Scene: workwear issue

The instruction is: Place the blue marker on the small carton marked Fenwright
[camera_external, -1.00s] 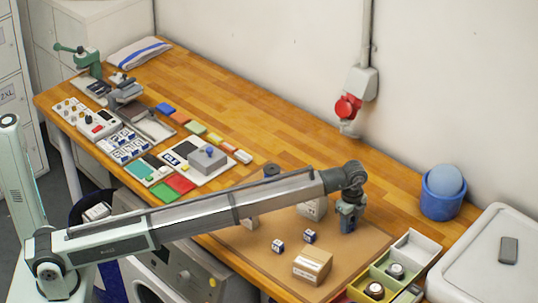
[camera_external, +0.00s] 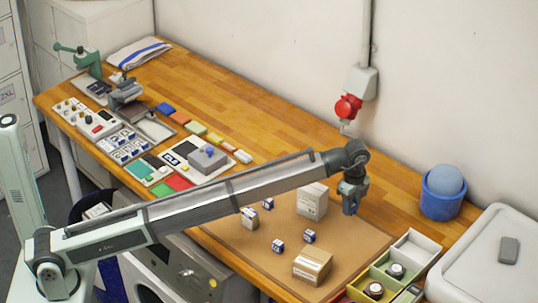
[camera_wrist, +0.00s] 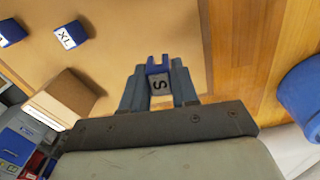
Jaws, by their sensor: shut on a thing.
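My gripper (camera_external: 351,206) is shut on a blue marker (camera_wrist: 159,82) with a white face lettered S, seen between the fingers in the wrist view. It is over the right part of the brown mat. Other blue-and-white markers lie on the mat: one (camera_external: 310,236), another (camera_external: 278,246) and one farther back (camera_external: 267,204). The wrist view shows one lettered XL (camera_wrist: 70,35). A tan carton (camera_external: 312,267) sits at the front, a pale carton (camera_external: 312,201) left of my gripper, and a smaller carton (camera_external: 249,218) farther left. I cannot read the name Fenwright on any.
A divided tray (camera_external: 408,262) with round items stands at the right front. Boards and coloured cards (camera_external: 180,183) lie to the left. The mat's middle (camera_external: 335,237) has free room.

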